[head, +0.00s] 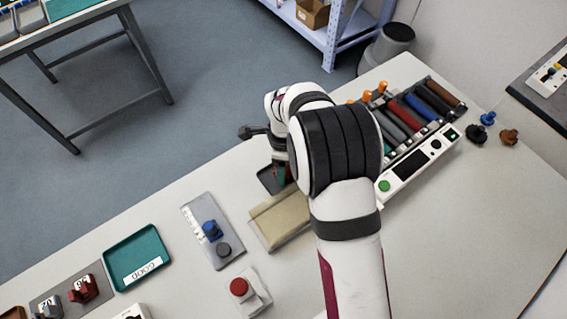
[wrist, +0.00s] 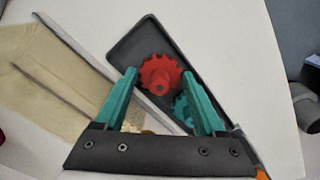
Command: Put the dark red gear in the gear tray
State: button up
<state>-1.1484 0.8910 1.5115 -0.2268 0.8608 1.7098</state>
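A red gear (wrist: 160,74) with a raised hub lies in a dark tray (wrist: 138,45), seen in the wrist view. A teal gear (wrist: 181,108) lies beside it in the same tray, partly hidden by my right finger. My gripper (wrist: 163,80) is open over the tray, with its teal fingers on either side of the red gear and apart from each other. In the head view the dark tray (head: 266,179) shows beside my arm, mostly hidden. A dark red part (head: 84,289) also stands on a grey plate at lower left.
A beige sloped block (head: 277,218) is beside the tray. A plate with blue and dark knobs (head: 212,230), a red button (head: 239,287) and a green GOOD tray (head: 138,258) stand left. A rack of coloured cylinders (head: 408,116) and small gears (head: 508,136) are at right.

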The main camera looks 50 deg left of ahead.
jog(key=shift+r, duration=0.15)
notch_tip(320, 180, up, 12)
jog(key=w+d+r, duration=0.3)
jog(key=d, duration=0.4)
jog(key=w+d+r, duration=0.3)
jog(key=d+r, duration=0.1)
jog(key=d, duration=0.3)
jog(key=s+d+r+n+y, duration=0.1)
jog(key=s+d+r, duration=0.1)
jog(key=d, duration=0.7)
jog(key=s+d+r+n, duration=0.1)
jog(key=s+d, duration=0.1)
jog(key=d, duration=0.8)
jog(key=s+d+f+n, duration=0.1)
jog(key=s+d, duration=0.4)
jog(key=s, duration=0.3)
jog(key=shift+d+f+y, duration=0.4)
